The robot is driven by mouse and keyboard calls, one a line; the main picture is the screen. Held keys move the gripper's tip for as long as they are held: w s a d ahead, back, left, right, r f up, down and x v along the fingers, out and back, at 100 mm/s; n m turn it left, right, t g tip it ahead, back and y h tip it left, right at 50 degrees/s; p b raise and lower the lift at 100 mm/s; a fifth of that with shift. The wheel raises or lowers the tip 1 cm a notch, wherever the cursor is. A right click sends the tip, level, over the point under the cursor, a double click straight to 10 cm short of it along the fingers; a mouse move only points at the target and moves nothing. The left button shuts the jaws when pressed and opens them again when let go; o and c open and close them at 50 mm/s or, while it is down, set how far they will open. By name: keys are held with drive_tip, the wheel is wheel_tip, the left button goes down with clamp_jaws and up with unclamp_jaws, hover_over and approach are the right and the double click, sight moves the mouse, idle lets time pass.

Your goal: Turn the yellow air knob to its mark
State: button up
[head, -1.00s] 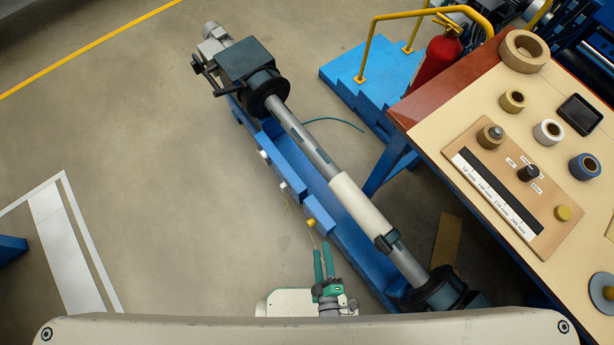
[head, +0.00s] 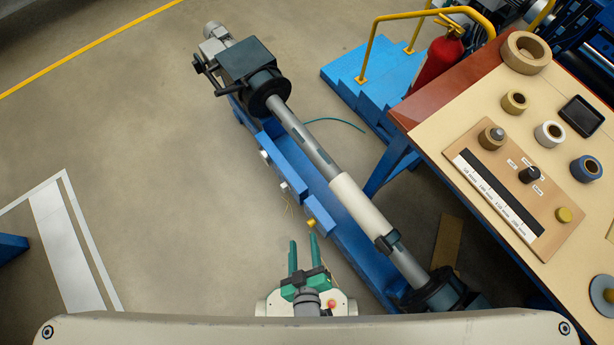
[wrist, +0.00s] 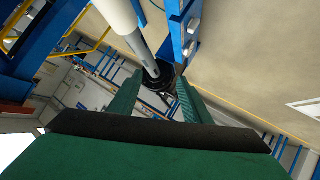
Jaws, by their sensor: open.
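A small yellow knob (head: 310,223) sits on the near side of the winder's blue bed, third in a row after two pale fittings. Its mark is too small to make out. My gripper (head: 303,240) has green fingers, apart and empty, pointing toward the bed. The fingertips are just short of the yellow knob in the head view, and I see no contact. In the wrist view the open fingers (wrist: 156,90) frame the winder's far end. The yellow knob cannot be made out there.
The winder's shaft (head: 309,149) with a white sleeve runs diagonally above the blue bed (head: 348,245). Blue steps (head: 353,80) stand behind. The floor left of the winder is clear.

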drive_tip(key=w+a+f+n+g, duration=0.1)
drive_tip(key=w+f+n+g, duration=0.15)
drive_tip(key=f, duration=0.55)
drive_tip(key=w+a+f+n+g, duration=0.1)
drive_tip(key=f+n+g, duration=0.1)
drive_tip(key=f+n, duration=0.35)
drive_tip(key=n+g+h, duration=0.7)
drive_tip(key=n+g, duration=0.1)
drive_tip(key=n, duration=0.4)
approach(308, 223)
drive_tip(key=x, duration=0.9)
drive_tip(key=shift+f, duration=0.2)
drive_tip(key=shift+s+d, duration=0.1)
drive_tip(key=c, duration=1)
